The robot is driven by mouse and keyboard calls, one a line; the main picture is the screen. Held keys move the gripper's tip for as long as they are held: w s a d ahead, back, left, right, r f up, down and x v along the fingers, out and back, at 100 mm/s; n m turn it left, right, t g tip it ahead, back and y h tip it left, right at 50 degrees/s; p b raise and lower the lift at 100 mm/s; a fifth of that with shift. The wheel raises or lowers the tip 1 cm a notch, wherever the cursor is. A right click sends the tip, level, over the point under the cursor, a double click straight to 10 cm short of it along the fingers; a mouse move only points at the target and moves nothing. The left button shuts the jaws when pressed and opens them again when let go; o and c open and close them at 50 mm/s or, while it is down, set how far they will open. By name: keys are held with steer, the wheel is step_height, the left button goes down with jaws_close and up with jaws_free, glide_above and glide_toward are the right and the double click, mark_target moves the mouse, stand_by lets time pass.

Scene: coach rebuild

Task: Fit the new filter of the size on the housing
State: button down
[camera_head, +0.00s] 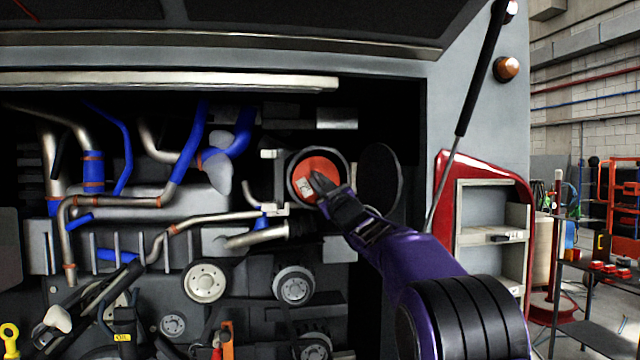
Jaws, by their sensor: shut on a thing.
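The filter housing (290,176) is a round, dark-rimmed opening in the engine bay, right of the pipes. A round orange-red filter (318,167) with a small pale label shows within its rim. I cannot tell how deep the filter sits. My gripper (322,188) is at the lower right of the filter's face and shut on it; the fingertips are partly hidden by the wrist. A dark round lid (380,176) stands swung open to the right of the housing. The size marking is too small to read.
Blue hoses and metal pipes (170,190) crowd the left, with pulleys (206,281) below. A strut (478,80) holds up the hatch at the right. A red-edged shelf compartment (490,225) holds a small box. A table (600,268) with red items stands far right.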

steer(key=shift+w+a, duration=0.15)
steer(key=shift+w, duration=0.3)
steer(key=shift+c, duration=1.8)
jaws_free()
steer(key=shift+f, duration=0.15)
steer(key=b+v, duration=0.8)
steer(key=shift+b, duration=0.35)
